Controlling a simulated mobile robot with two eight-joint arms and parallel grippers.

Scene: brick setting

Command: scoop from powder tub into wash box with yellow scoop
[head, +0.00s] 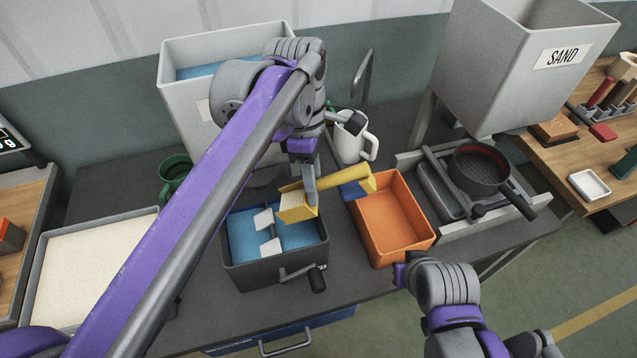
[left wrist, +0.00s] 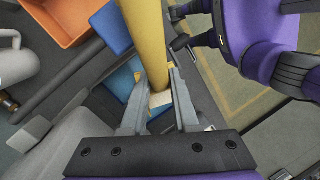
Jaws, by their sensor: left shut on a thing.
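The yellow scoop (head: 345,182) is in my left gripper (head: 311,190), which is shut on it. In the left wrist view the fingers (left wrist: 158,98) close around its yellow shaft (left wrist: 146,45). Its squarish end (head: 296,208) is above the far right part of the wash box (head: 250,275), a dark box with blue inside, white paddles and a crank. Whether powder is in the scoop I cannot tell. The powder tub (head: 41,270), a grey tray of cream powder, is at the left, partly behind my left arm. My right gripper (head: 399,275) is low, near the table's front edge; its jaws are unclear.
An orange bin (head: 424,236) stands right of the wash box, with a blue block (head: 354,190) at its corner. Behind are a white jug (head: 348,145), a green mug (head: 174,172) and a large pale bin (head: 175,104). A pan (head: 481,170) and SAND hopper (head: 500,75) are right.

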